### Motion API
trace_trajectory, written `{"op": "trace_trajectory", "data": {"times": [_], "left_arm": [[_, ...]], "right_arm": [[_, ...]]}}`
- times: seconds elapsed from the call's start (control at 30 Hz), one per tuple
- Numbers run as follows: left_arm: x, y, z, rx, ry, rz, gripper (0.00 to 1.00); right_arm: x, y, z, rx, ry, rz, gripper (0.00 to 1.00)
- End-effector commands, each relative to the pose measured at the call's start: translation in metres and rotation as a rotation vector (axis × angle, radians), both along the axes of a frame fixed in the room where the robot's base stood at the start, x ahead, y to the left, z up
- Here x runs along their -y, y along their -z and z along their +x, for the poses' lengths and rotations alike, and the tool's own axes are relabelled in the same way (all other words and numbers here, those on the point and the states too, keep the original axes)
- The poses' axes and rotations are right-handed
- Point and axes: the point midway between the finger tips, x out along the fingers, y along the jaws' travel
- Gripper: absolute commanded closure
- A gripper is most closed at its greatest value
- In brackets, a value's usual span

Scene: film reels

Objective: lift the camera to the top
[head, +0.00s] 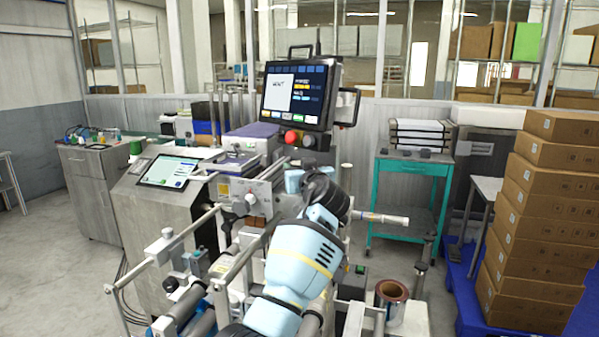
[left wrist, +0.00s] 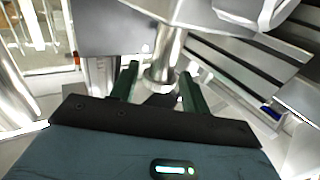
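My left arm rises through the middle of the head view, in front of the printing machine (head: 160,215). Its gripper is mostly hidden there behind the dark wrist. In the left wrist view the two dark green fingers of my left gripper (left wrist: 158,76) stand apart. A shiny metal post (left wrist: 170,50) with a ring-like collar shows between and beyond the fingertips; I cannot tell whether they touch it. I cannot pick out the camera for certain in either view. My right gripper is not in view.
A monitor (head: 297,95) with a red button stands above the machine. A teal cart (head: 413,165) stands behind to the right. Stacked cardboard boxes (head: 540,220) fill the right side. A brown roll (head: 391,291) sits low on the machine's right. Floor is free at the left.

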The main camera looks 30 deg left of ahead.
Motion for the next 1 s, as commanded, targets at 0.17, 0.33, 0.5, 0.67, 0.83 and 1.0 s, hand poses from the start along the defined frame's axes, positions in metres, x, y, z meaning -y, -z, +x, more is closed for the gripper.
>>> {"op": "trace_trajectory", "data": {"times": [0.17, 0.33, 0.5, 0.67, 0.83, 1.0], "left_arm": [[0.001, 0.006, 0.0, -0.008, 0.0, -0.003, 0.54], [0.009, 0.007, -0.006, -0.008, 0.001, -0.004, 0.54], [0.026, 0.007, -0.022, -0.006, 0.002, -0.005, 0.54], [0.041, 0.006, -0.037, -0.006, 0.002, -0.004, 0.54], [0.054, 0.005, -0.048, -0.005, 0.001, -0.002, 0.54], [0.057, 0.004, -0.053, -0.005, 0.0, -0.001, 0.54]], "right_arm": [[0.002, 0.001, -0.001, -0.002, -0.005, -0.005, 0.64], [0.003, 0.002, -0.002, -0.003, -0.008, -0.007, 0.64], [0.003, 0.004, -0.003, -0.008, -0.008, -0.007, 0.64], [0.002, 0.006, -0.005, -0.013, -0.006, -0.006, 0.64], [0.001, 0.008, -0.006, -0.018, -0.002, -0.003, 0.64], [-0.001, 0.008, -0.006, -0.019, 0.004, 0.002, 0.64]]}}
